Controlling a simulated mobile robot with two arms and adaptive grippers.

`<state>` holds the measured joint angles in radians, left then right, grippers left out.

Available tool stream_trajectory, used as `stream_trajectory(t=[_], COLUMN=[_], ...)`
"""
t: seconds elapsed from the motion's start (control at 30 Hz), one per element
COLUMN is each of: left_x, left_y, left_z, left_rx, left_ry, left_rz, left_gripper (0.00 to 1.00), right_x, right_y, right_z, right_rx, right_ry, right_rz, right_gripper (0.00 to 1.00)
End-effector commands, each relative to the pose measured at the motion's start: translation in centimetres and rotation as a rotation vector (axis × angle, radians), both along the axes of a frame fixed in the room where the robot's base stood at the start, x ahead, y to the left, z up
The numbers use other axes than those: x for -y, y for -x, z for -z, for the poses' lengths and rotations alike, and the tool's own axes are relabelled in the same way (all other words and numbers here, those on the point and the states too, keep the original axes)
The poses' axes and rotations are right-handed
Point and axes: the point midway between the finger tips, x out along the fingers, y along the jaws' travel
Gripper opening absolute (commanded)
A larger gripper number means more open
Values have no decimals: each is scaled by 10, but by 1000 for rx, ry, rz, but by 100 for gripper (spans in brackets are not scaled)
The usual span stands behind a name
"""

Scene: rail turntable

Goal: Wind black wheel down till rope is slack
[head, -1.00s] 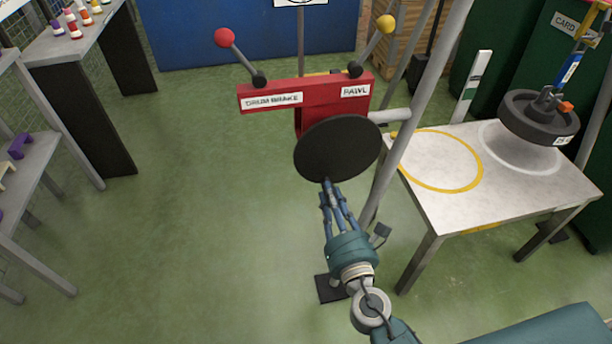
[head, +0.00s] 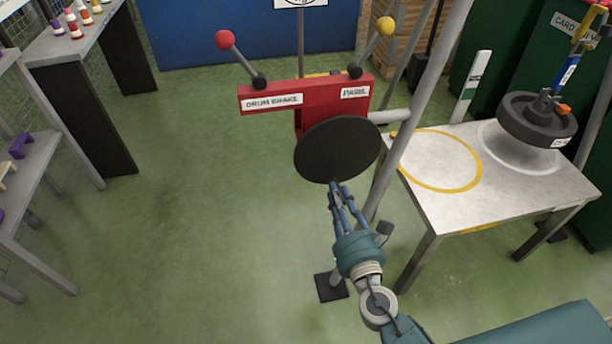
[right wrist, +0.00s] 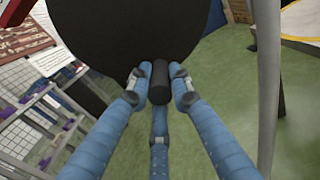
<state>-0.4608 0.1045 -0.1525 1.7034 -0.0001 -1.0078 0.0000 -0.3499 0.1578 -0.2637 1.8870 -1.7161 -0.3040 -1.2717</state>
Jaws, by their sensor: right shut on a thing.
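The black wheel (head: 337,149) is a flat disc mounted below the red housing labelled DRUM BRAKE and PAWL (head: 305,94). It fills the top of the right wrist view (right wrist: 150,30). My right gripper (head: 338,190) is at the wheel's lower edge. In the right wrist view, its blue fingers are shut on the wheel's short black handle (right wrist: 158,82). A dark round weight (head: 537,120) is at the right table's far side, with a blue and orange hook fitting (head: 566,72) above it. The rope itself is not clear. My left gripper is not in view.
A red-knobbed lever (head: 225,40) and a yellow-knobbed lever (head: 386,25) rise from the housing. A grey post (head: 420,90) stands just right of the wheel. The white table (head: 450,205) has a yellow ring marking.

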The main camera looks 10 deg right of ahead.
Motion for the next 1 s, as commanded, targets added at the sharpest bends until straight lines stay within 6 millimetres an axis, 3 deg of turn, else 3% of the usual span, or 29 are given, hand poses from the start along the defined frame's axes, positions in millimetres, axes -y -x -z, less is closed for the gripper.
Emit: stream_trajectory(t=[0.3,0.77,1.0], left_x=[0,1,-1], left_y=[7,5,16], left_z=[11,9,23], left_rx=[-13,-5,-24], left_ry=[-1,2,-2], left_rz=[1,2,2], left_gripper=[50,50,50], right_x=[9,12,17], right_y=[1,1,1], right_z=[4,3,2], right_rx=[-6,-5,-4], right_ry=[60,93,147], right_rz=[9,10,10], right_gripper=[0,0,0])
